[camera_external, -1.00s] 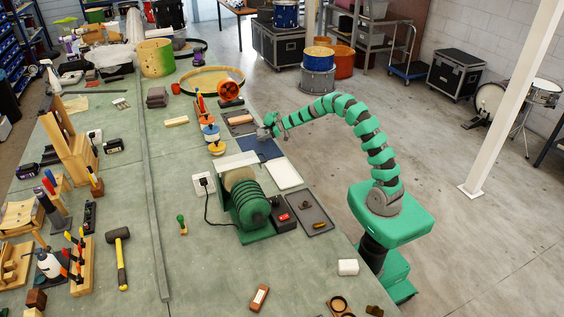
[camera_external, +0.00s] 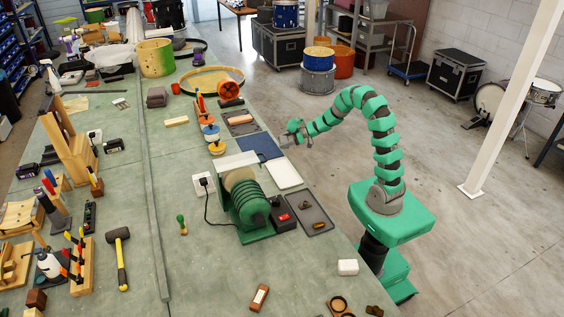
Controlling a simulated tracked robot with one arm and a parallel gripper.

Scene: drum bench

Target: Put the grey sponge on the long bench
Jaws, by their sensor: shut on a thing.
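My gripper (camera_external: 291,137) is raised over the right edge of the long bench (camera_external: 200,270), near the dark blue mat (camera_external: 262,146). It is shut on a small grey thing (camera_external: 285,142), which looks like the grey sponge; it is tiny here and partly hidden by the fingers. The held thing appears to be clear of the mat. The long bench is a green-topped work surface with many tools on it.
A white board (camera_external: 284,174), a dark tray (camera_external: 311,213) and a green machine (camera_external: 245,205) lie near the mat. A grey tray (camera_external: 243,122) holds a pinkish block. Bare bench top shows left of the machine. A dark stack (camera_external: 156,97) stands farther back.

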